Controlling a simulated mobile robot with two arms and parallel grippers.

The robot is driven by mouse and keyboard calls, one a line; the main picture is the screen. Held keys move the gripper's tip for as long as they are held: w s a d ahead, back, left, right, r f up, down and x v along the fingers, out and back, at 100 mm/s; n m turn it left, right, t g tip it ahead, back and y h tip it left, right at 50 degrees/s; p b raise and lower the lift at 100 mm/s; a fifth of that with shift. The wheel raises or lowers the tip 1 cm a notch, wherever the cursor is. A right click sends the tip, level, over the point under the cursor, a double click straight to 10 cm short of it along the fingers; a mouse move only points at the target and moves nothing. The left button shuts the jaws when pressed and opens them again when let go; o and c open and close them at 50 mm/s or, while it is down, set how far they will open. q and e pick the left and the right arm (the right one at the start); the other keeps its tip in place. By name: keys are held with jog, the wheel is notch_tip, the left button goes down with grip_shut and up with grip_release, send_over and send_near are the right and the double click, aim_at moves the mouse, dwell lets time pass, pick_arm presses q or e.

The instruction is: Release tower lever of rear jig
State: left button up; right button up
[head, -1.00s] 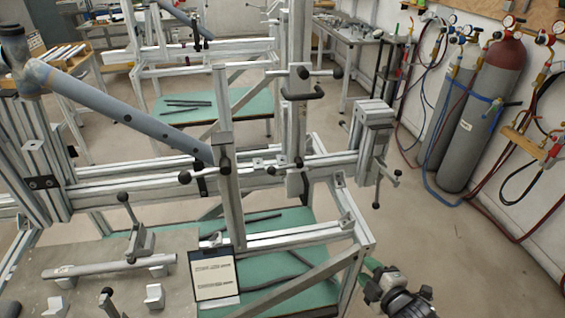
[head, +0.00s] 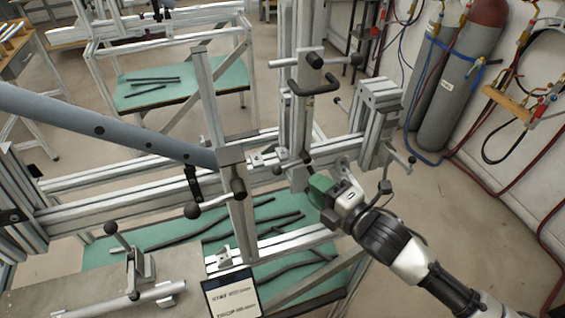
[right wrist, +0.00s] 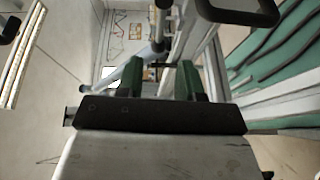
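The jig's upright tower (head: 300,110) stands right of centre in the head view. It carries a black U-shaped handle (head: 316,84), a knobbed bar (head: 335,61) above it, and a small black-knobbed lever (head: 278,169) low down. My right gripper (head: 314,184) is beside the tower's foot, close to that lever; contact cannot be told. In the right wrist view its two green fingers (right wrist: 164,76) stand apart, with a dark-ended rod (right wrist: 158,47) showing between and beyond them. The black handle (right wrist: 240,12) is at upper right there. My left gripper is out of view.
A grey-blue tube (head: 100,130) slopes in from the left to a second post (head: 213,100). Levers, a clamp (head: 135,262) and a sign (head: 232,298) stand in front. A side block (head: 378,110) is right of the tower.

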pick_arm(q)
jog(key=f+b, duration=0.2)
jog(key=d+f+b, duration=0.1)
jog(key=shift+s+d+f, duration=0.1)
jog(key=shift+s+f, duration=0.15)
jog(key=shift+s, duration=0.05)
pick_arm(e)
jog(key=x, duration=0.8)
jog(key=shift+w+a, duration=0.25)
jog(key=shift+w, duration=0.1)
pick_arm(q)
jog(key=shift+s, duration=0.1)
pick_arm(e)
jog(key=shift+c, duration=0.3)
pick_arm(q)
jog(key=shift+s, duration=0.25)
pick_arm(e)
grip_shut()
